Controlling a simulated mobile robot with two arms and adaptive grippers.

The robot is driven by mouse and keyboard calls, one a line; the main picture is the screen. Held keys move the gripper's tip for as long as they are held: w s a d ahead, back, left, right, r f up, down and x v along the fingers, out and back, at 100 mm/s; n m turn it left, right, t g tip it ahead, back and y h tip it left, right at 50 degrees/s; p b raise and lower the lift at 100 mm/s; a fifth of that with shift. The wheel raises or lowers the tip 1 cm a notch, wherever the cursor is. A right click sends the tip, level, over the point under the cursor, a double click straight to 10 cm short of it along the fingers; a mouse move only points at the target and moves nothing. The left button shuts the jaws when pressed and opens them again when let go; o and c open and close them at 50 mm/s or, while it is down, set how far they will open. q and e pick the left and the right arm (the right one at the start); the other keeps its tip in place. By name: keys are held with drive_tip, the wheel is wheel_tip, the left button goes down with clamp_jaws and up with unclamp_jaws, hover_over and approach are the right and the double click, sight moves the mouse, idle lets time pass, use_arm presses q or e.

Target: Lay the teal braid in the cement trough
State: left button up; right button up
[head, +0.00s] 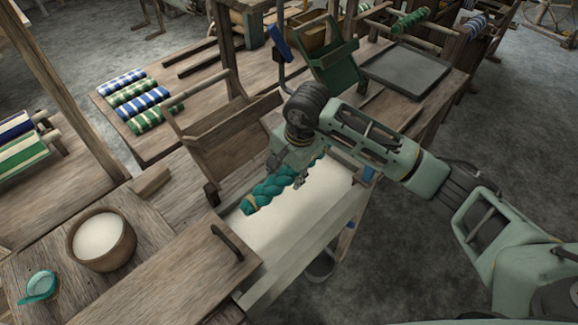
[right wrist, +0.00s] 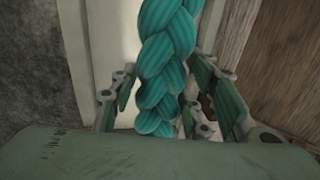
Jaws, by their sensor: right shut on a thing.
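The teal braid (head: 268,190) is a thick plaited strand, held over the pale trough. My right gripper (head: 298,172) is shut on it, and the braid's near end sticks out toward the lower left. In the right wrist view the braid (right wrist: 165,65) runs up between the fingers of my right gripper (right wrist: 165,100). The trough (head: 270,285), which I take for the cement trough, is long with a smooth cream filling. The braid hangs over its left part; I cannot tell whether it touches the filling. My left gripper is not in view.
A wooden bowl of white stuff (head: 130,240) and a small teal dish (head: 40,287) stand at the lower left. A wooden board (head: 235,140) stands behind the trough. Rolled cloths (head: 140,100), a green box (head: 335,68) and a grey tray (head: 405,70) lie further back.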

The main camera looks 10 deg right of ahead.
sight(295, 174)
wheel_tip(295, 174, down, 9)
drive_tip(key=b, duration=0.7)
drive_tip(key=shift+r, duration=0.15)
drive_tip(key=o, duration=1)
drive_tip(key=shift+o, duration=0.2)
drive_tip(key=r, duration=0.4)
drive_tip(key=s+d+r, duration=0.1)
drive_tip(key=r, duration=0.3)
drive_tip(key=s+r, duration=0.1)
drive_tip(key=r, duration=0.2)
drive_tip(key=shift+d+r, duration=0.15)
drive_tip(key=shift+r, duration=0.25)
